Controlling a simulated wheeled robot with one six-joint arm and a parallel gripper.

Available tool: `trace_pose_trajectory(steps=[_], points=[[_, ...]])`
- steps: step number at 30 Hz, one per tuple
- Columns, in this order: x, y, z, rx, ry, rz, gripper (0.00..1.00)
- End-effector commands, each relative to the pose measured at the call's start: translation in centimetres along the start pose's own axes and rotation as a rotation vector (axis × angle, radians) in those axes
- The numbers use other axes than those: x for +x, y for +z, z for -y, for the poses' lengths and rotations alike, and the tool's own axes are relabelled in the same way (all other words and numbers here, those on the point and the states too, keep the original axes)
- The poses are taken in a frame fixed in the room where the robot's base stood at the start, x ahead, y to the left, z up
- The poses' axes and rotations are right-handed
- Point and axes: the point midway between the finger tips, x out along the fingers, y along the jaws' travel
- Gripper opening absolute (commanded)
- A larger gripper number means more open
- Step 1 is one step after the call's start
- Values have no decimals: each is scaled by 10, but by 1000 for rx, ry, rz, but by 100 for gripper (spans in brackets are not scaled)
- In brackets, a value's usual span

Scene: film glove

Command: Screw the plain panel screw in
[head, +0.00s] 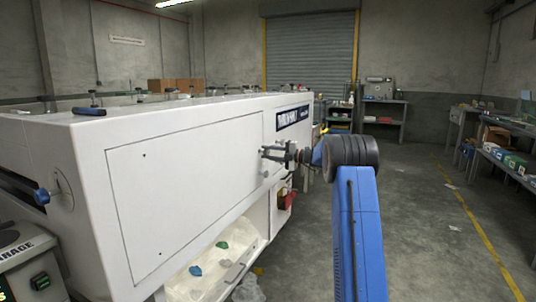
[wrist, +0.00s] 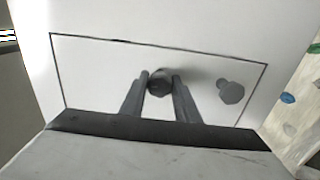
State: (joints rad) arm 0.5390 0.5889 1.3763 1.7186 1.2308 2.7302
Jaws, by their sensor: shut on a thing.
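A large white machine (head: 200,160) stands at the left, with an outlined panel (head: 190,180) on its side. The wrist view shows this panel (wrist: 95,65) close up. My gripper (head: 264,153) is at the panel's right end. In the wrist view my gripper (wrist: 159,80) has its two grey fingers on either side of a dark round-headed panel screw (wrist: 160,85) and is shut on it. The screw's shaft and tip are hidden behind its head. A second grey screw (wrist: 231,91) sticks out from the panel to the right, apart from the fingers; it also shows below my gripper (head: 266,174).
An open lower bay (head: 215,270) holds coloured pieces. A red item (head: 286,199) sits near the machine's corner. Tools lie on the machine's top. Shelves (head: 510,165) stand along the right wall. The floor (head: 430,230) between is mostly clear.

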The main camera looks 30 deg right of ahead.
Motion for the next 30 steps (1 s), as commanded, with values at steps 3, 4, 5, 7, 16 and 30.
trace_pose_trajectory(steps=[3,4,5,7,16,30], points=[[0,0,2,9,-2,-1,6],[0,0,2,10,-2,-1,6],[0,0,2,10,-2,-1,6],[0,0,2,10,-2,-1,6],[0,0,2,8,-1,-1,48],[-18,0,0,6,0,2,48]])
